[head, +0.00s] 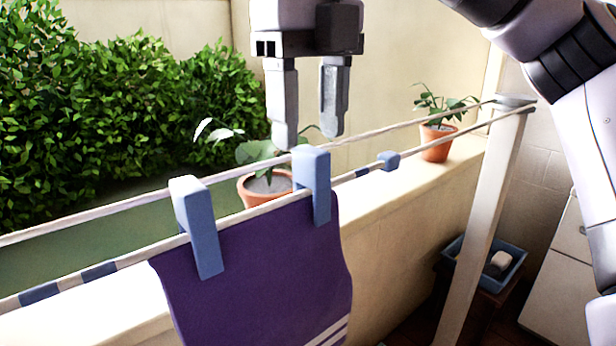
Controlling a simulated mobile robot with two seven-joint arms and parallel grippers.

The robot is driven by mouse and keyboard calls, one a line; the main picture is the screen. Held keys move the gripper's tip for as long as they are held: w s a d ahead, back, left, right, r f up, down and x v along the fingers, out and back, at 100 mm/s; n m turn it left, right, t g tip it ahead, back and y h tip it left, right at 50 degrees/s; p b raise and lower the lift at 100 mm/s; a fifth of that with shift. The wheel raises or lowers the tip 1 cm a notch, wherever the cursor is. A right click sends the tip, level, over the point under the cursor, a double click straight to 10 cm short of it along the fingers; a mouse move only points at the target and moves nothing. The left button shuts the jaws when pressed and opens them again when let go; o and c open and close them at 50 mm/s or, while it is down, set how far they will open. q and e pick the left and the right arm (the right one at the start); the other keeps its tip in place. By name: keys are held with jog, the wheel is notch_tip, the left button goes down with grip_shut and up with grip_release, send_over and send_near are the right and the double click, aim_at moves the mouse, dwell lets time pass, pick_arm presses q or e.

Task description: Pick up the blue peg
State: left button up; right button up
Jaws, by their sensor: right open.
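Two blue pegs clip a purple cloth (262,268) to the front line. The left peg (198,228) leans slightly; the right peg (313,187) stands nearer the cloth's right edge. A small blue piece (389,160), perhaps another peg, sits on the line further right. My right gripper (308,136) points down with its two fingers apart and empty. In the picture its tips are just above the right peg; I cannot tell the exact depth between them. My left gripper is out of view.
Two lines run to a pale post (484,222) at the right. Potted plants (268,186) (437,140) stand on the wall ledge (408,183) behind. A blue basin (512,252) sits low at the right. The hedge (110,110) fills the back left.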

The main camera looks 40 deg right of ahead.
aim_at(311, 150)
jog(key=shift+w+d+f, duration=0.1)
jog(key=shift+f, duration=0.95)
jog(key=shift+d+f, duration=0.1)
jog(key=shift+f, duration=0.9)
jog(key=shift+c, duration=0.3)
grip_shut()
